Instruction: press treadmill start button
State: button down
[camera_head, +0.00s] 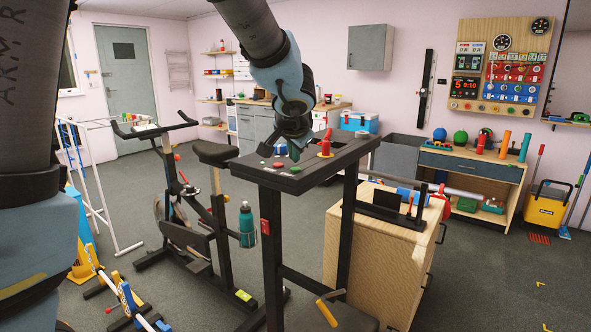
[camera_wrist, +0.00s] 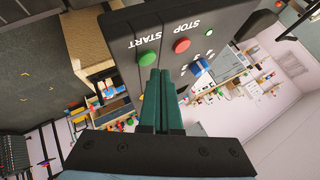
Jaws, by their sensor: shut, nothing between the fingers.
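The treadmill console (camera_head: 318,172) is a dark panel on black posts. Its green START button (camera_wrist: 148,59) and red STOP button (camera_wrist: 182,45) are labelled in white in the wrist view. In the head view the green button (camera_head: 296,169) and red button (camera_head: 278,165) sit near the console's front left end. My gripper (camera_head: 294,154) is over the console, pointing down beside these buttons. In the wrist view its dark green fingers (camera_wrist: 159,72) are shut together and empty, their tips right by the START button's lower edge. I cannot tell whether they touch it.
A red-orange object (camera_head: 326,144) stands on the console's far part. An exercise bike (camera_head: 180,200) is to the left, with a teal bottle (camera_head: 246,222) beside the console's post. A wooden cabinet (camera_head: 375,260) stands at the right. Open floor lies further right.

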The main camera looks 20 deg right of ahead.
aim_at(294, 170)
jog(key=shift+f, duration=0.15)
jog(key=shift+f+b, duration=0.3)
jog(key=shift+b, duration=0.4)
jog(key=shift+f+b, duration=0.35)
jog(key=shift+b, duration=0.15)
dwell(0.7)
jog(key=shift+r, duration=0.15)
jog(key=shift+r+p, duration=0.5)
jog(key=shift+r, duration=0.15)
notch_tip(294, 170, up, 5)
jog(key=p, duration=0.4)
jog(key=shift+r, duration=0.1)
dwell(0.8)
